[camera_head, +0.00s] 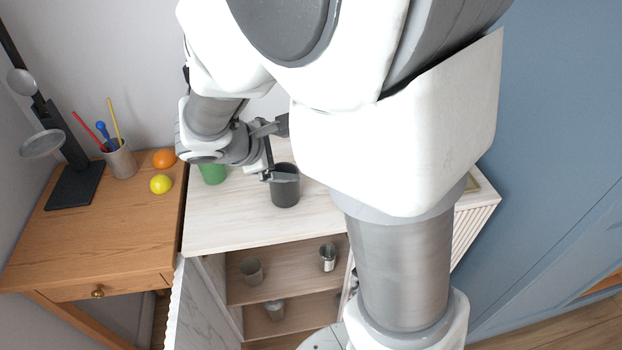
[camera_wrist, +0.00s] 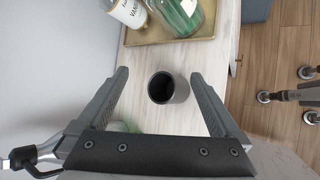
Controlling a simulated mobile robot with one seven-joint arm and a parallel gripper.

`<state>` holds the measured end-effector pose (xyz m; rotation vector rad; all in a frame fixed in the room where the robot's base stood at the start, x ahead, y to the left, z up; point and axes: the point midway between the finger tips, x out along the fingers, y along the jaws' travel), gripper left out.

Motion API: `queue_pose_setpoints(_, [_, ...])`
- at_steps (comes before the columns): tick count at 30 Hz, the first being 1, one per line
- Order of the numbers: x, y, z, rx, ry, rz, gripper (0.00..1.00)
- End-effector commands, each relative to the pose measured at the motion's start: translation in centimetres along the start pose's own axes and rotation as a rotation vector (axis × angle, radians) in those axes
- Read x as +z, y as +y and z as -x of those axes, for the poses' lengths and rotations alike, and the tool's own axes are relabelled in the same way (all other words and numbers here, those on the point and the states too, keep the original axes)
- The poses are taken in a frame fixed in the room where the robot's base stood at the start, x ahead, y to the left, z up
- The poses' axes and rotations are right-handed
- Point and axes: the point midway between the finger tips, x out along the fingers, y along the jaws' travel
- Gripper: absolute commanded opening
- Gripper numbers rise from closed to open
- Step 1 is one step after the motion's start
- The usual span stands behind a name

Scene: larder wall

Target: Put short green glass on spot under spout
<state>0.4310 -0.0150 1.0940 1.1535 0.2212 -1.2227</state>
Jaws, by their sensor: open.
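A green glass (camera_head: 213,174) stands on the pale cabinet top in the head view, its upper part hidden behind my arm. A blurred green shape (camera_wrist: 118,127) shows beside my gripper's base in the wrist view. My gripper (camera_head: 275,151) is open over the cabinet top, to the right of the green glass. In the wrist view a dark grey cup (camera_wrist: 167,88) is between the two spread fingers of my gripper (camera_wrist: 160,75), with gaps on both sides. The same cup (camera_head: 285,190) stands upright in the head view. I cannot make out a spout or its spot.
A tray (camera_wrist: 170,34) with bottles lies beyond the cup. The cabinet (camera_head: 225,236) has open shelves with several cups and a tin below. The wooden desk (camera_head: 110,235) at left holds a black stand (camera_head: 75,186), a pencil cup (camera_head: 121,161), an orange (camera_head: 164,158) and a lemon (camera_head: 161,184).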

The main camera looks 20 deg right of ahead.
Motion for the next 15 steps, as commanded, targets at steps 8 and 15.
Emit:
queue_pose_setpoints(8, [6.5, -3.6, 3.5, -0.231, 0.107, -0.479, 1.0])
queue_pose_setpoints(15, [9.6, -6.6, 7.6, -0.391, 0.222, -0.86, 1.0])
